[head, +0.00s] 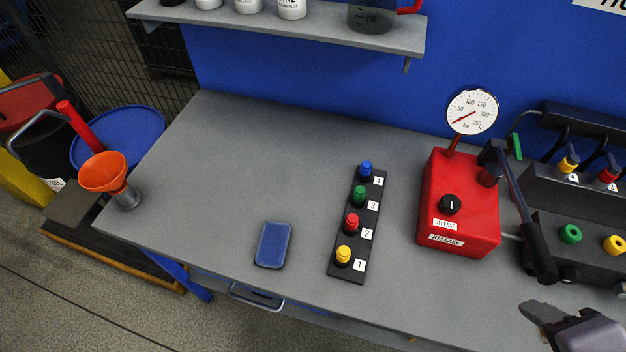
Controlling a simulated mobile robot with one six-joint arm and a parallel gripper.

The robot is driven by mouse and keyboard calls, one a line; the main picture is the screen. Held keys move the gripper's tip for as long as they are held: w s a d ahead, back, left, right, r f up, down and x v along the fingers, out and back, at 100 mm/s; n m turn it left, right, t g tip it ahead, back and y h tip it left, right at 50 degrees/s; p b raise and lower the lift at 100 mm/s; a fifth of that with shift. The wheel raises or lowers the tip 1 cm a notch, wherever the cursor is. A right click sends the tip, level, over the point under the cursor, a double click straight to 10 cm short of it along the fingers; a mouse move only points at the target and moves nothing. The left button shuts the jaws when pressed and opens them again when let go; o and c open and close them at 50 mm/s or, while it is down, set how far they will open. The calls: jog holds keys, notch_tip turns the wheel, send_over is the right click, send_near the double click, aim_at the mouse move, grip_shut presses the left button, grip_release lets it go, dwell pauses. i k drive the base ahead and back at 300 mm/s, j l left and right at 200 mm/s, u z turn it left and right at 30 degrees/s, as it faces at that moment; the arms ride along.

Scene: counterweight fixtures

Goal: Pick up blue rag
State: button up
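The blue rag (273,245) lies flat on the grey workbench (225,165), near its front edge and left of a strip of coloured knobs. It looks like a folded, rounded rectangle. My gripper (540,316) is only partly in view at the bottom right corner, far to the right of the rag and not touching it. One dark fingertip shows; the rest is cut off by the frame, so its opening is unclear.
A black strip with coloured plugs (335,268) stands just right of the rag. Further right are a red pump box (470,205) with gauge and lever, and a dark connector block (580,262). An orange funnel (103,172) is at the left edge. Bench left of the rag is clear.

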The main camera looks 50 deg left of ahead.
aim_at(271, 252)
jog(key=u, duration=0.4)
jog(key=k+j+u, duration=0.1)
jog(key=u, duration=0.75)
jog(key=k+j+u, duration=0.1)
jog(key=u, duration=0.3)
jog(key=j+u, duration=0.1)
jog(key=u, duration=0.35)
jog(key=l+u, duration=0.5)
jog(key=l, duration=0.15)
jog(key=z, duration=2.35)
jog(key=u, duration=2.35)
jog(key=i+j+u, duration=0.15)
jog(key=u, duration=0.2)
jog(key=i+u, duration=0.25)
jog(key=u, duration=0.15)
